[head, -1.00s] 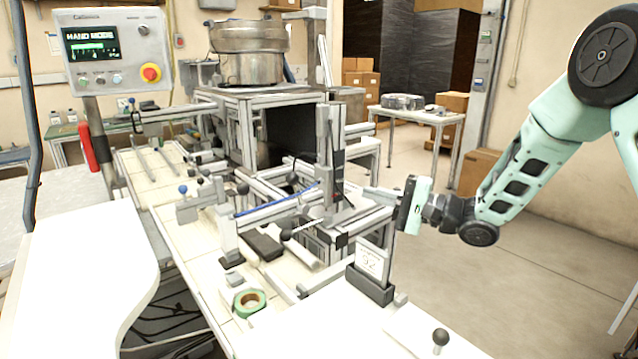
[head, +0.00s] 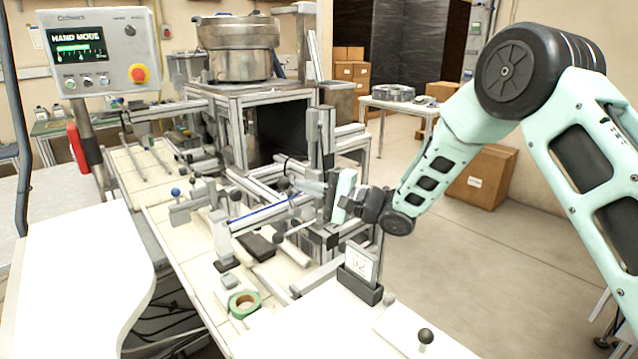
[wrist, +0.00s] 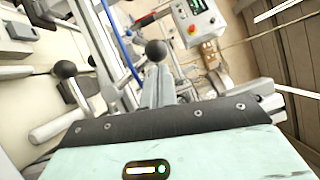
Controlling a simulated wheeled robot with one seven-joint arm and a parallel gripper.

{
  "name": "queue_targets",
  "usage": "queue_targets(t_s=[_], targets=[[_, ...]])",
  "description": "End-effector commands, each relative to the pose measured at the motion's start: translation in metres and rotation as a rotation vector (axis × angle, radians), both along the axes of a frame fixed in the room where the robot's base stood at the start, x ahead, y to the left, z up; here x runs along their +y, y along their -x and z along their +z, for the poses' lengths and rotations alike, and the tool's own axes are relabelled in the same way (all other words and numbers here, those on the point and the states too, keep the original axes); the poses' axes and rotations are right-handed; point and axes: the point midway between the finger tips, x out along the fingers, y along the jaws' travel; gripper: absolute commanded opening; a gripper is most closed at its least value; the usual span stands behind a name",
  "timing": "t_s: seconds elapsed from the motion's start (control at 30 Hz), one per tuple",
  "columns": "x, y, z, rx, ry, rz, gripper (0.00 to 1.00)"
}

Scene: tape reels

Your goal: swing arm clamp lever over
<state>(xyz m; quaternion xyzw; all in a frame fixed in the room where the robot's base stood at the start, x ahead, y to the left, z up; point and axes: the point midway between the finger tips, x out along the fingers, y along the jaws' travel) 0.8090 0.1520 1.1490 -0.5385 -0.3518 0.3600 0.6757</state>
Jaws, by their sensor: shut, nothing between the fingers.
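Several ball-ended levers stand on the machine, and I cannot tell for sure which is the arm clamp lever. One black ball knob (head: 283,183) is just left of my gripper (head: 303,185); in the wrist view this knob (wrist: 156,50) shows straight beyond the fingertips. A second black-knobbed lever (head: 281,227) lies lower, on a pale rod; it also shows at left in the wrist view (wrist: 64,69). My gripper's fingers are shut and empty, pointing left over the frame. Whether they touch the near knob is unclear.
A blue rod (head: 263,209) and an upright post (head: 327,140) are close to my gripper. A numbered plate in a dark base (head: 361,283) stands in front. A green tape reel (head: 244,304) lies on the bench. A control panel (head: 98,50) is at the left.

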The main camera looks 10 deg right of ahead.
Motion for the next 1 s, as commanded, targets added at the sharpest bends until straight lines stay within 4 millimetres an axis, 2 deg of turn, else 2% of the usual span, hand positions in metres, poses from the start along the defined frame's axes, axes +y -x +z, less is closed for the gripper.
queue_targets(t_s=[0.47, 1.0], targets=[[0.0021, 0.0010, 0.0001, -0.004, 0.007, 0.000, 0.00], [0.0090, 0.0059, 0.0014, -0.065, 0.095, 0.002, 0.00]])
